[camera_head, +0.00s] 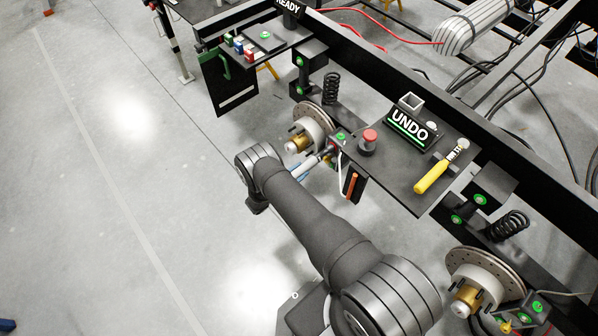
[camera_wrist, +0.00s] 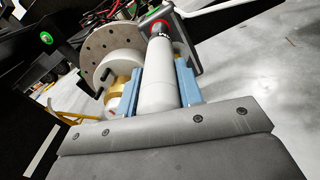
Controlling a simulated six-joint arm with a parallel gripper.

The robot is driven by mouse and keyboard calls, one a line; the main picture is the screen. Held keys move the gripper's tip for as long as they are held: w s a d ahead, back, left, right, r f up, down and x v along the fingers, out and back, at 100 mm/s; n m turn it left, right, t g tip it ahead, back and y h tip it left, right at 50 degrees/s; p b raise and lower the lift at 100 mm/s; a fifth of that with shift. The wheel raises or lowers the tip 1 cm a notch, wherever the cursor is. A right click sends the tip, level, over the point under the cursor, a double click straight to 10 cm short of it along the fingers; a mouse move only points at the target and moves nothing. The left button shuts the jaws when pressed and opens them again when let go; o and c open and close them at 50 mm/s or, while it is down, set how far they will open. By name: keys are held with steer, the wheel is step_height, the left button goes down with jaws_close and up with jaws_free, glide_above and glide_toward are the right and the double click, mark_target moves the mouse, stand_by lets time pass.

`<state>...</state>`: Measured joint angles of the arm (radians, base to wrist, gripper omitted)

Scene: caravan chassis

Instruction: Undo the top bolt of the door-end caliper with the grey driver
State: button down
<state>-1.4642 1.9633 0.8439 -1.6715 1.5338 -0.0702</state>
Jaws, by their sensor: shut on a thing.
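My gripper (camera_head: 304,168) is shut on the grey driver (camera_wrist: 159,85), its blue fingers on either side of the pale grey body in the wrist view. The driver's nose points away from me, at the dark caliper (camera_wrist: 187,42) beside the brake disc (camera_wrist: 112,42). A red ring shows around the nose there; whether it is seated on the bolt I cannot tell, as the driver hides the bolt head. In the head view this caliper (camera_head: 341,141) is at the upper hub (camera_head: 306,136), with the driver's front end close to it.
A black shelf (camera_head: 385,176) with an UNDO sign (camera_head: 409,125), a red button (camera_head: 369,140) and a yellow-handled tool (camera_head: 440,168) stands just right of my gripper. A second hub (camera_head: 478,285) is at lower right.

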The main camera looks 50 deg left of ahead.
steer(key=shift+s, duration=2.45)
